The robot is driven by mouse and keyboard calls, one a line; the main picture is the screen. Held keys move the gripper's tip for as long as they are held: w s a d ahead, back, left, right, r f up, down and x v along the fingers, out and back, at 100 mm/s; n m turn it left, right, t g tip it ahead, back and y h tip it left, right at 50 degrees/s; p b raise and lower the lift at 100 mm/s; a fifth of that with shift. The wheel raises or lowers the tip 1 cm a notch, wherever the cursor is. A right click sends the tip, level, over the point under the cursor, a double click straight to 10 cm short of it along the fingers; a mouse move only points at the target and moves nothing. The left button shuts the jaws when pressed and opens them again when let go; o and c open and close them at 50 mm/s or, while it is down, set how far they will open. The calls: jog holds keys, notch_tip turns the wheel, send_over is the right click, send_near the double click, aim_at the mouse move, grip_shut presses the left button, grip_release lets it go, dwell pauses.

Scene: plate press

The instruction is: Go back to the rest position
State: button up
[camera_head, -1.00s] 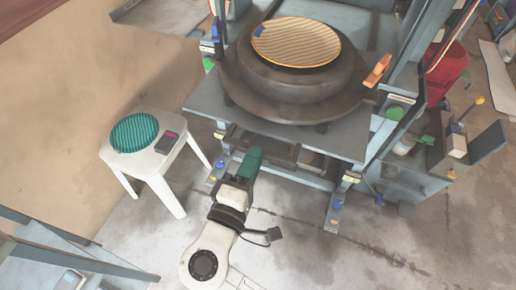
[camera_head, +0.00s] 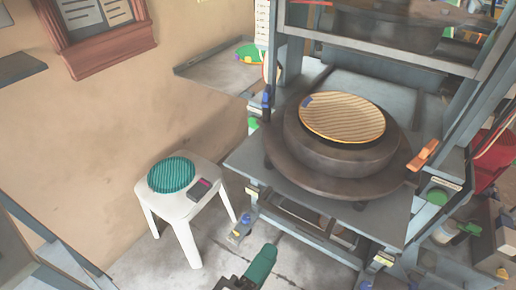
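My gripper (camera_head: 262,266) shows at the bottom of the head view, as a green end piece on my arm. It is low, in front of the press and to the right of the white stool, apart from both. Its fingertips are too small and turned away to tell whether it is open or shut. A yellow striped plate (camera_head: 343,117) lies on the dark round press base (camera_head: 330,152). A small blue piece sits on the plate's left rim. A green ribbed plate (camera_head: 171,175) lies on the white stool (camera_head: 183,210).
A grey shelf (camera_head: 222,72) is on the wall. Blue-grey metal framing (camera_head: 55,255) stands at the lower left.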

jog(key=shift+d, duration=0.1)
jog(key=s+d+f+m+g+y+p, duration=0.1)
jog(key=d+f+m+g+p, duration=0.3)
jog(key=d, duration=0.5)
jog(key=s+d+f+m+g+y+p, duration=0.1)
jog(key=s+d+f+m+g, duration=0.15)
jog(key=d+g, duration=0.5)
jog(key=s+d+f+m+g+y+p, duration=0.1)
jog(key=s+d+m+y+p, duration=0.3)
jog(key=s+d+y, duration=0.4)
jog(key=shift+s+m+g+p, duration=0.35)
jog(key=shift+s+g+p, duration=0.25)
jog(key=shift+s, duration=1.15)
